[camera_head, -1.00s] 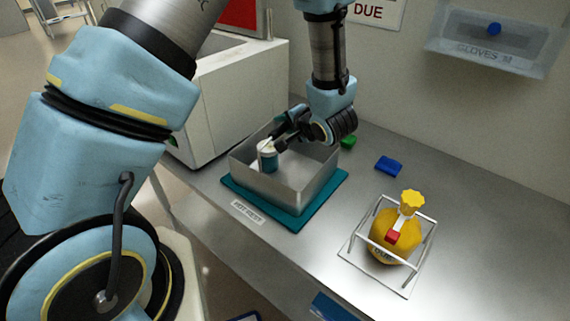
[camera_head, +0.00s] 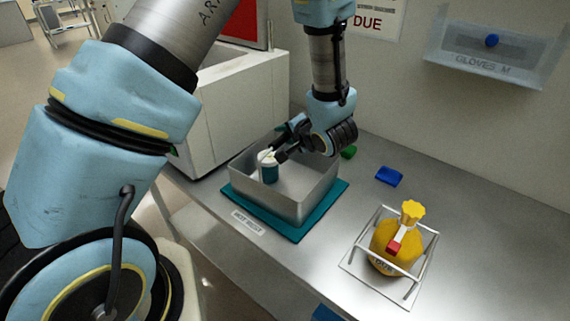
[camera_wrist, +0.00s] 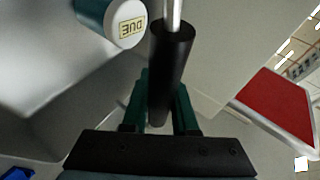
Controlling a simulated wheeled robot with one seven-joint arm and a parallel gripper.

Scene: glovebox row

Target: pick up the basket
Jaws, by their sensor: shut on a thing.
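The basket (camera_head: 306,208) is an open rectangular steel box on a teal mat (camera_head: 240,203). A teal bottle with a white lid (camera_head: 268,165) stands inside it; the lid reads "DUE" in the wrist view (camera_wrist: 128,22). My gripper (camera_head: 280,147) is over the basket's far left part, beside the bottle. In the wrist view, my green fingers (camera_wrist: 158,108) are shut around a black sleeve (camera_wrist: 168,65) on a metal rod, which looks like the basket's handle. I cannot tell whether the basket is clear of the mat.
A yellow bottle (camera_head: 390,240) stands in a white wire holder (camera_head: 418,262) at right. A blue block (camera_head: 389,175) and a green block (camera_head: 349,152) lie behind. A white cabinet (camera_head: 235,105) stands left of the basket. A glove box (camera_head: 490,50) hangs on the wall.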

